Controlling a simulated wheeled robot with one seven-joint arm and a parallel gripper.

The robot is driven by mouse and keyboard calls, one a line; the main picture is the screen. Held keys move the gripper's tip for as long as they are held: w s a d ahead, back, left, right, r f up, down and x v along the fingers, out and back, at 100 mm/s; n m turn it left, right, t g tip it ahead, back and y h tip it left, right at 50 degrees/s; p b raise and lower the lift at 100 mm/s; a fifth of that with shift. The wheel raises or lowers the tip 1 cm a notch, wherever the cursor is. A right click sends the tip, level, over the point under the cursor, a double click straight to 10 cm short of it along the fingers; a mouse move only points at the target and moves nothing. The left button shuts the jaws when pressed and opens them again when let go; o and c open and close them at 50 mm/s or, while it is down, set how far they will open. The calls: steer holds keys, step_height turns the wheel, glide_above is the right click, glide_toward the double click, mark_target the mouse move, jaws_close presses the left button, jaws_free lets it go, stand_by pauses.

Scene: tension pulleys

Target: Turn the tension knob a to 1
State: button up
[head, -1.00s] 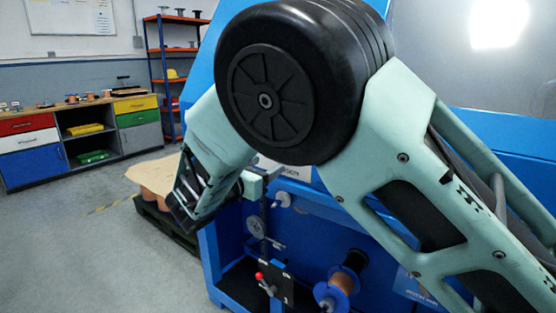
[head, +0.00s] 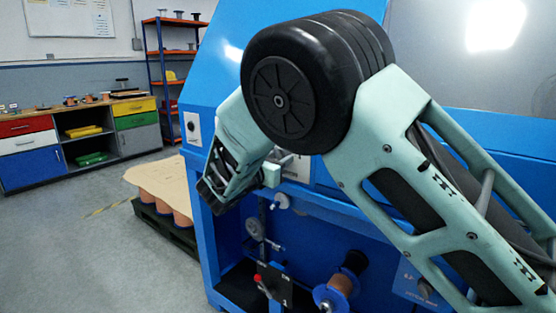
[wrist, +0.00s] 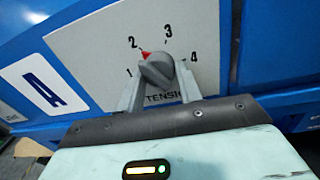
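The tension knob a (wrist: 155,72) is a grey knob with a red pointer tip on a pale plate (wrist: 95,62), in the wrist view. Its pointer is up and slightly left, close to the 2. The numbers 1 to 4 run around it, and a blue A label is at left. My gripper (wrist: 158,78) has one finger on each side of the knob, with the fingers apart; whether they touch it is unclear. In the head view my gripper (head: 272,174) is in front of the machine's pale plate (head: 298,168), and the knob is hidden there.
The blue machine (head: 222,90) fills the middle and right. Below my gripper are a copper wire spool (head: 340,284) and a red-tipped lever (head: 258,279). A pallet with a cardboard-topped load (head: 160,185) stands at left. Open floor (head: 80,250) lies further left.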

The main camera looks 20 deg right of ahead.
steer(key=shift+r+n+p, duration=0.2)
steer(key=shift+n+p, duration=0.1)
steer(key=shift+p, duration=0.4)
steer(key=p, duration=0.2)
steer(key=n+p, duration=0.1)
steer(key=p, duration=0.1)
steer(key=shift+r+n, duration=0.3)
steer(key=n+p, duration=0.6)
steer(key=p, duration=0.4)
steer(key=shift+s+g+p, duration=0.1)
steer(key=shift+g+p, duration=0.2)
steer(key=shift+p, duration=0.1)
steer(key=n+p, duration=0.1)
steer(key=p, duration=0.1)
steer(key=n+p, duration=0.1)
steer(key=n, duration=0.1)
steer(key=shift+f+p, duration=0.25)
steer(key=shift+p, duration=0.15)
steer(key=shift+n, duration=0.3)
steer(key=o, duration=1)
steer(key=b+v, duration=0.2)
steer(key=v, duration=1.5)
steer(key=shift+a+r+b, duration=0.2)
steer(key=shift+b, duration=0.15)
